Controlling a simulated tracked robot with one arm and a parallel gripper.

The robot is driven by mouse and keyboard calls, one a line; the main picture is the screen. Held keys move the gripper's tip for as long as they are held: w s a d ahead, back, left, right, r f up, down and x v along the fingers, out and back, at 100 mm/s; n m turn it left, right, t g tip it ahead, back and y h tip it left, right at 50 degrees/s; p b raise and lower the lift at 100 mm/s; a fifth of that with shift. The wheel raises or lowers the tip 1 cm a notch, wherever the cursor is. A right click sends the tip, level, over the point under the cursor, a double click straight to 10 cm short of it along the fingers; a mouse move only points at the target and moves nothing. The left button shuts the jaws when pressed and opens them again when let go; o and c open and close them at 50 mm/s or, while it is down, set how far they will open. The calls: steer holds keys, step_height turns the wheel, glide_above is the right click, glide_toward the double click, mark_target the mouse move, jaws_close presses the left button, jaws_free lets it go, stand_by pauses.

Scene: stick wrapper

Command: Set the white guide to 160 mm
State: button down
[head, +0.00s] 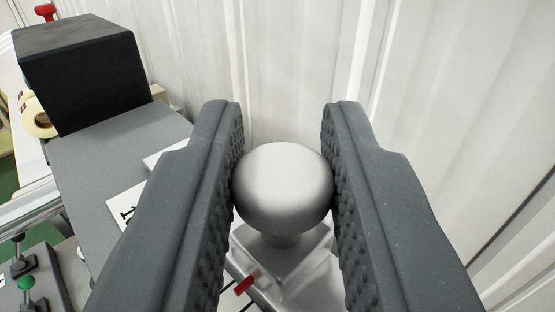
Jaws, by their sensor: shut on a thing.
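My gripper (284,180) is shut on a pale grey-white round knob (283,185), with a textured pad against each side of it. The knob sits on a pale block (283,262), which looks like the white guide's mount. A red pointer (246,283) sticks out at the block's lower left. A white label (125,213) with partly visible black digits lies to the left, half hidden by the left finger. The scale reading at the pointer cannot be made out.
A black box (85,75) stands on a grey machine surface (100,165) at the upper left. A tape roll (38,118), a red knob (45,11) and a green-knobbed lever (26,284) are at the left. A white ribbed wall (430,80) is close behind and right.

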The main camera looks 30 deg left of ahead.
steer(key=shift+d, duration=0.1)
steer(key=c, duration=1.3)
jaws_free()
steer(key=shift+s+d+b, duration=0.35)
steer(key=shift+s+d, duration=0.1)
steer(key=shift+s, duration=0.15)
steer(key=b+v, duration=0.3)
steer(key=v, duration=0.9)
steer(key=shift+s, duration=0.1)
